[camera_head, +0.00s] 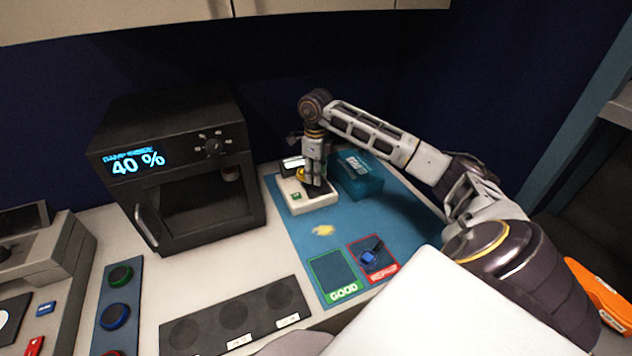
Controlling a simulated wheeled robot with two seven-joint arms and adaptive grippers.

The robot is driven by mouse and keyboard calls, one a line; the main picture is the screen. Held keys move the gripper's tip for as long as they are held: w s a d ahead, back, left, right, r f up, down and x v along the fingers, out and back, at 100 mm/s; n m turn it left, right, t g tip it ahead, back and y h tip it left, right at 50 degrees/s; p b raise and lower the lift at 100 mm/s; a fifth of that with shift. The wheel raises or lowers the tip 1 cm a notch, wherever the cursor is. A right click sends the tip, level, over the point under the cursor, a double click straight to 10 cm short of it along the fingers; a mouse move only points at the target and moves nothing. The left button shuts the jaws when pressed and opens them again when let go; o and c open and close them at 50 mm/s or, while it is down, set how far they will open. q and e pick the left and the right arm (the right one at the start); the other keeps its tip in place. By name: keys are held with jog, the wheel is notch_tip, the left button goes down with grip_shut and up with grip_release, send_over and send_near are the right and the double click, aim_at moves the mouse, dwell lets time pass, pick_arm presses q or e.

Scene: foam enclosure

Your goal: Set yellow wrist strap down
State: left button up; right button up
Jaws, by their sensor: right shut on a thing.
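My right gripper (314,182) points down over the white device (318,203) at the back of the blue mat (290,232). It is shut on the yellow wrist strap (301,174), of which only a small yellow part shows beside the fingers. The fingers hide the rest, and I cannot tell whether the strap touches the device. A yellow patch (323,230) lies on the mat in front of the device. A blue wrist strap (369,258) lies on the red-edged square (385,273). The green-edged GOOD square (334,272) is empty. My left gripper is not in view.
A teal box (360,180) stands right of the device, close to my right arm. A black chamber (180,170) reading 40 % stands at the left. A dark tray with round recesses (233,316) lies in front. Blue mat around the yellow patch is clear.

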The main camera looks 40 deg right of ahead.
jog(key=shift+f, duration=1.85)
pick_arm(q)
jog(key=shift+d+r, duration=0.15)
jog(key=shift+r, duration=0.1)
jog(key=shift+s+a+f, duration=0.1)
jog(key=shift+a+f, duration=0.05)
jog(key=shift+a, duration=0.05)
pick_arm(e)
jog(key=shift+f, duration=0.15)
jog(key=o, duration=0.9)
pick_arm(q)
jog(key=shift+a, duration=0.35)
pick_arm(e)
jog(key=shift+o, duration=0.2)
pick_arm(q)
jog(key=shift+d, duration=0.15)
